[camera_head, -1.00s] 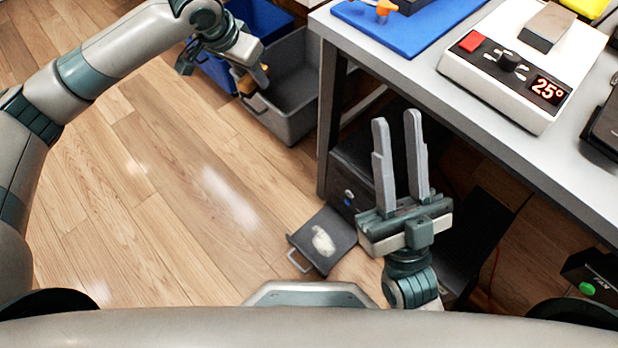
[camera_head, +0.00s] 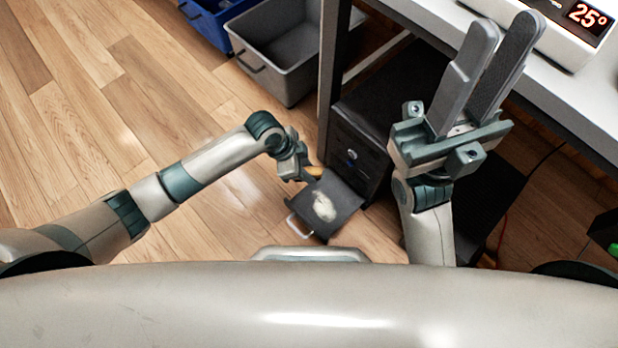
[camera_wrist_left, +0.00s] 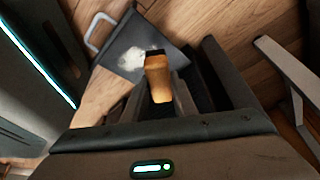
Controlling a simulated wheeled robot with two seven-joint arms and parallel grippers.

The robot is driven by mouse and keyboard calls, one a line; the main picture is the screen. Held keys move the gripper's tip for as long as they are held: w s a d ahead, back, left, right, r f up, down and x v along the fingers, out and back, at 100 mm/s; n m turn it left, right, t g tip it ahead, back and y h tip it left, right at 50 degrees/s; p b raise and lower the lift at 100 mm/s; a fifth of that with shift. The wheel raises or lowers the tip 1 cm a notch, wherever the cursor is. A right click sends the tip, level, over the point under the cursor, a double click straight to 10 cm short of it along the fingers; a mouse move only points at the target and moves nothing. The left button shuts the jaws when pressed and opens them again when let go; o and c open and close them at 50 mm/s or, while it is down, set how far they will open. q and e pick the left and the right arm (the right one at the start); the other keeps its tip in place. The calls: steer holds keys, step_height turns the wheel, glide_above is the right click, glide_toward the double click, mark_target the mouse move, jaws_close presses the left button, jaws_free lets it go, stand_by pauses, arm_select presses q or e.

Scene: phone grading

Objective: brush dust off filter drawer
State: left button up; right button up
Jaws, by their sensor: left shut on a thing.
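The filter drawer (camera_head: 345,221) is pulled out near the floor, with a pale patch of dust (camera_head: 325,206) on it. In the left wrist view the drawer (camera_wrist_left: 178,54) and dust (camera_wrist_left: 131,60) lie beyond the brush. My left gripper (camera_head: 308,172) is shut on a brush with an orange-brown wooden handle (camera_wrist_left: 158,80). The brush has a dark end and is at the drawer's upper-left edge in the head view. I cannot tell whether its bristles touch the dust. My right gripper (camera_head: 504,32) is open and empty, fingers pointing up beside the table.
The dark cabinet (camera_head: 362,130) with the drawer stands under the grey table (camera_head: 440,18). A grey bin (camera_head: 285,50) and a blue bin (camera_head: 208,22) stand on the wooden floor at the back. The floor left of the drawer is clear.

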arm_select(q)
steer(key=shift+s+d+f+m, duration=0.15)
steer(key=shift+s+f, duration=0.2)
steer(key=shift+f, duration=0.05)
steer(key=shift+s+d+f+m, duration=0.1)
steer(key=shift+s+f+m, duration=0.05)
steer(key=shift+s+f, duration=0.2)
steer(key=shift+w, duration=0.1)
steer(key=shift+f, duration=0.1)
